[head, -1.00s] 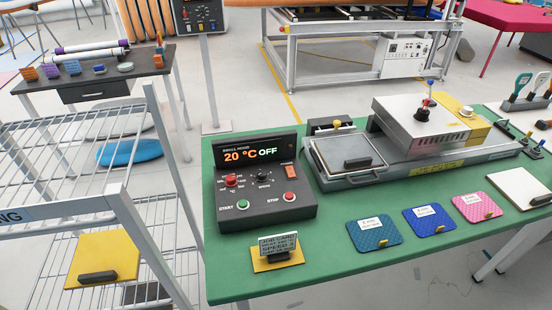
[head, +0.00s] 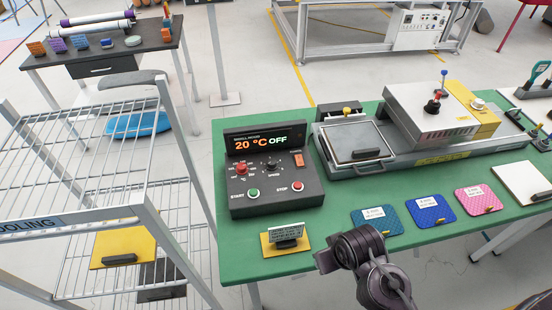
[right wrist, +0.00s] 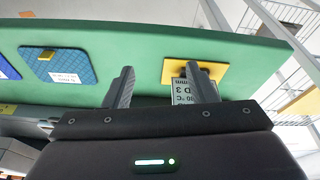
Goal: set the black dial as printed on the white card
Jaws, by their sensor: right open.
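The black dial (head: 271,163) sits on the sloped face of the dark control box (head: 278,186), right of a red dial (head: 241,169). Its exact setting is too small to read. The display (head: 264,143) reads 20 °C OFF. The white card (head: 286,232) stands in a dark holder on a yellow base at the table's front edge, its print small. In the right wrist view the card (right wrist: 183,95) is partly covered by a finger; "D 3" shows on it. My right arm is in front of the table; its gripper (right wrist: 160,70) is open and empty, apart from the dial.
Green start (head: 253,191) and red stop (head: 297,186) buttons lie below the dials. A press (head: 432,110) with a flat tray stands right of the box. A wire rack (head: 95,195) stands at left.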

